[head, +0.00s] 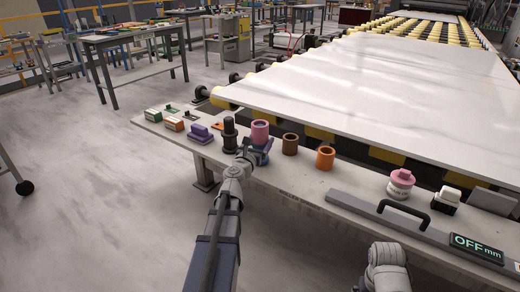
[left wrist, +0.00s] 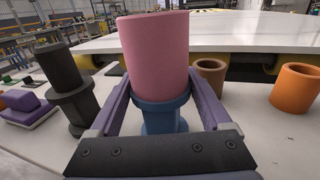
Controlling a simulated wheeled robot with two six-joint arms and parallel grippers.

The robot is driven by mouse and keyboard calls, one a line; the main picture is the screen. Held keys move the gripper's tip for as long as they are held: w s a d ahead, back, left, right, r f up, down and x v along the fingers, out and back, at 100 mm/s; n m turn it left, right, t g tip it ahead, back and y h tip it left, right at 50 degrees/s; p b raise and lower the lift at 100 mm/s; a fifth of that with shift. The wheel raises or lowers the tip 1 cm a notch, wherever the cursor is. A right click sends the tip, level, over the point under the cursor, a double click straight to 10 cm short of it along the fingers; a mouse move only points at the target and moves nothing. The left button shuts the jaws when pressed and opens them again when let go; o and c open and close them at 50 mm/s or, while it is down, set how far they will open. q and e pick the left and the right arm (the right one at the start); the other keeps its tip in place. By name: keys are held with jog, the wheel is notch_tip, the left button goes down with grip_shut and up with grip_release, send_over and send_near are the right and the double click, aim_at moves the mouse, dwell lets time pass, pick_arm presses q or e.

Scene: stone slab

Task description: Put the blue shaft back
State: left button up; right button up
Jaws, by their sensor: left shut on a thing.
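The blue shaft (head: 264,158) has a wide collar and is mostly hidden under a pink hollow cylinder in the head view. In the left wrist view the shaft (left wrist: 163,119) stands upright, with the pink cylinder (left wrist: 153,56) over its upper part, resting at the collar. My left gripper (head: 253,153) is shut on the blue shaft, its purple fingers on either side near the collar. Its foot is hidden behind the gripper body, so I cannot tell whether it touches the ledge. My right arm shows at the bottom right, but its gripper fingers do not.
A black shaft (head: 229,134) stands close on the left, beside a purple block (head: 199,134). Brown (head: 290,144) and orange (head: 325,158) hollow cylinders stand to the right on the ledge (head: 300,185). A large white slab (head: 390,80) lies behind. A black handle (head: 404,215) is farther right.

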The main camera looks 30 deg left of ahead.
pick_arm(q)
jog(key=shift+f, duration=0.3)
pick_arm(e)
jog(key=shift+f, duration=0.3)
pick_arm(q)
jog(key=shift+f, duration=0.2)
jog(key=o, duration=1.5)
pick_arm(e)
jog(key=shift+f, duration=0.15)
pick_arm(q)
jog(key=shift+o, duration=0.2)
jog(key=shift+r, duration=0.1)
